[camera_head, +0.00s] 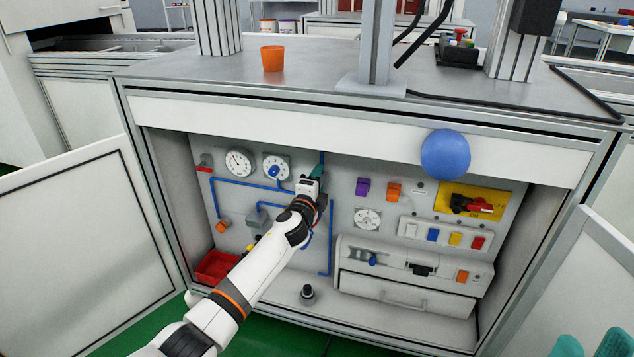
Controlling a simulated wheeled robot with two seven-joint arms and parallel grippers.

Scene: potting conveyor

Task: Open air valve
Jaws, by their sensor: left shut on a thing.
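The open cabinet's back panel (340,185) carries blue air tubing (245,183). My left gripper (317,172) reaches into the cabinet from below. Its teal fingertips are at the upper end of the vertical blue tube, right of the two gauges. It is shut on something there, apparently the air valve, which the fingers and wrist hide. I cannot tell the valve's handle position. My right gripper (589,345) shows only as two teal fingertips at the bottom right corner, spread apart with nothing seen between them.
A red-and-yellow switch (470,203) and colored buttons (433,235) are on the right. A blue ball (445,154) is at the cabinet's top edge. A red bin (215,267) stands low left. Open doors (90,250) flank the cabinet.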

